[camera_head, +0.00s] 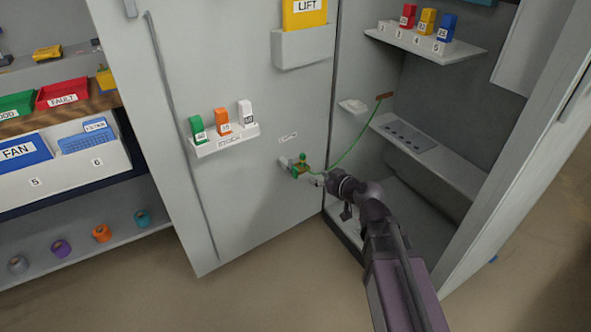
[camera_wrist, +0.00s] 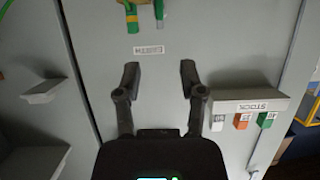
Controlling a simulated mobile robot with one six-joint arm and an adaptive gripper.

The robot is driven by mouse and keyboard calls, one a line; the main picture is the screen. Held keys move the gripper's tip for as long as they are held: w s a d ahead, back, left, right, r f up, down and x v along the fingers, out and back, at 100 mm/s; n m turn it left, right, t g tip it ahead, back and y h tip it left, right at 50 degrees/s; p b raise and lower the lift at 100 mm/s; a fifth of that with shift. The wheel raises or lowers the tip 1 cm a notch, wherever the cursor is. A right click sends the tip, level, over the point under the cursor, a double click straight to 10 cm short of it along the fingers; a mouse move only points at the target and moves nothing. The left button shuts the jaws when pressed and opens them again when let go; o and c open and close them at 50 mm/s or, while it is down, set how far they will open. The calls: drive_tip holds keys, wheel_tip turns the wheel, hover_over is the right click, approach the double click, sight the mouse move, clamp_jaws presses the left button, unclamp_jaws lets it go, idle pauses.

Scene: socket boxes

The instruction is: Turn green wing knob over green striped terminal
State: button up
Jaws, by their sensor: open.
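The green wing knob (camera_head: 302,157) stands on the green striped terminal (camera_head: 298,170) low on the grey cabinet door. A green wire (camera_head: 352,148) runs from the terminal to the right. In the wrist view, part of a green and yellow piece (camera_wrist: 132,18) shows at the top edge, cut off by the frame; I cannot tell the knob's wings there. My gripper (camera_wrist: 160,72) is open and empty, its fingertips apart in front of the door and short of the green piece. In the head view my arm's end is just right of the terminal.
A small label (camera_wrist: 149,50) is on the door near the terminal. The STOCK ledge (camera_head: 227,141) holds green, orange and white blocks. A small white ledge (camera_head: 353,106) and a grey shelf (camera_head: 430,155) are inside the cabinet at the right.

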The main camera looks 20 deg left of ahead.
sight(296, 169)
drive_tip(key=b+x, duration=0.5)
drive_tip(key=x, duration=0.8)
drive_tip(key=shift+w+a+f, duration=0.15)
drive_tip(key=shift+a+f, duration=0.05)
drive_tip(key=shift+a, duration=0.05)
clamp_jaws()
